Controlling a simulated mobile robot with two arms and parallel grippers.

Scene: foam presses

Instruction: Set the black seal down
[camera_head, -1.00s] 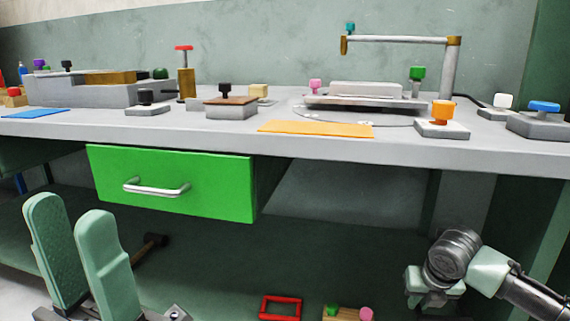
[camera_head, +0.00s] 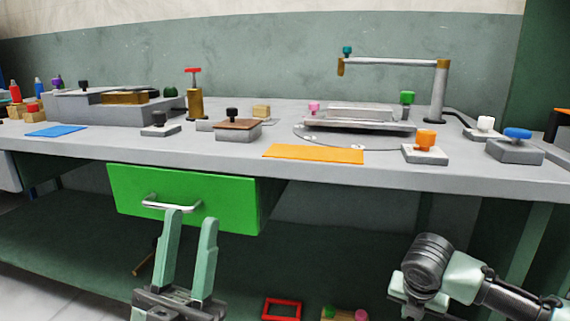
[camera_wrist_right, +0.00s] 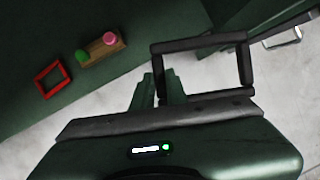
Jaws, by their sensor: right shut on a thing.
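The black seal is a dark square frame (camera_wrist_right: 246,70) in the right wrist view. My right gripper (camera_wrist_right: 160,82) is shut on its near left part and holds it above the pale floor. In the head view my right wrist (camera_head: 430,270) is at the lower right, and the seal cannot be made out there. My left gripper (camera_head: 191,217) is open, fingers pointing up, just below the silver handle (camera_head: 158,206) of the green drawer (camera_head: 232,205). Whether its fingers touch the handle cannot be told.
A red frame (camera_head: 281,309) lies on the lower shelf, beside a wooden block with green and pink knobs (camera_wrist_right: 101,50). The bench top (camera_head: 330,172) holds presses, knobbed blocks, a blue mat (camera_head: 55,131) and an orange mat (camera_head: 314,154).

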